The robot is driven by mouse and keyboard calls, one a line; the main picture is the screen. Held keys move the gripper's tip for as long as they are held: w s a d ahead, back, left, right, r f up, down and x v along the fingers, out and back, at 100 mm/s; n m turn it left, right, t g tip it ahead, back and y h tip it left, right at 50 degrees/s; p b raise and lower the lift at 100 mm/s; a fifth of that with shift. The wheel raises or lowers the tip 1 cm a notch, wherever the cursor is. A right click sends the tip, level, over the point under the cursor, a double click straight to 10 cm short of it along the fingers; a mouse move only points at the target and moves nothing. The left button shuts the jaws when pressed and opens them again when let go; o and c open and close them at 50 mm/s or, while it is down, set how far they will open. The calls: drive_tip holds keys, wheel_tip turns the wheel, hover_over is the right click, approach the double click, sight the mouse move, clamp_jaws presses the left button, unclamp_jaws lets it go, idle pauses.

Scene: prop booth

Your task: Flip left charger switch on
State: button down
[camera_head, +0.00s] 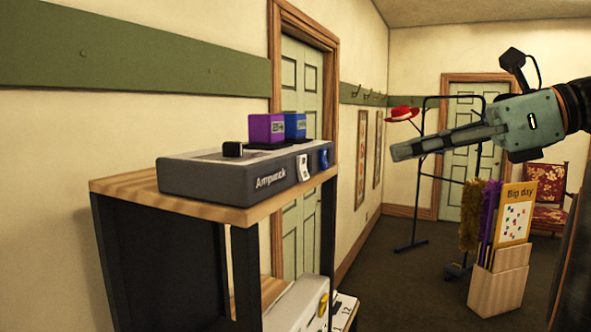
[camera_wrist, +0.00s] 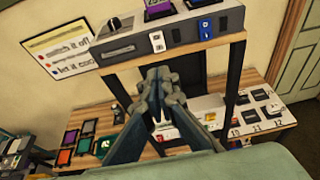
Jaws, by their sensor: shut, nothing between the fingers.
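The grey charger (camera_head: 225,182), labelled "Ampwick", sits on the top board of a wooden stand. Its front has a white switch (camera_head: 304,168) on the left and a blue switch (camera_head: 324,158) on the right. The white switch (camera_wrist: 157,42) and blue switch (camera_wrist: 205,28) also show in the wrist view. I cannot tell which way either is tipped. A purple block (camera_head: 267,129) and a blue block (camera_head: 295,125) stand on the charger. My gripper (camera_head: 398,152) is shut and empty, apart from the charger, to its right in the head view. In the wrist view its fingers (camera_wrist: 161,74) point toward the charger's front, below the switches.
The stand's top board (camera_head: 118,187) has dark posts beneath it. A lower table (camera_wrist: 262,128) holds numbered cards and coloured trays. A clothes rack (camera_head: 424,165) with a red hat and a wooden box (camera_head: 498,288) stand farther back. Open air separates my gripper from the charger.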

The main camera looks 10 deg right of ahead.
sight(306, 176)
drive_tip(key=x, duration=1.4)
drive_tip(key=shift+a, duration=0.1)
drive_tip(key=shift+f, duration=0.1)
drive_tip(key=shift+w+a+f+t+y+b, duration=0.1)
drive_tip(key=shift+w+a+t+y+b, duration=0.15)
drive_tip(key=shift+y+b, duration=0.3)
drive_tip(key=shift+s+d, duration=0.1)
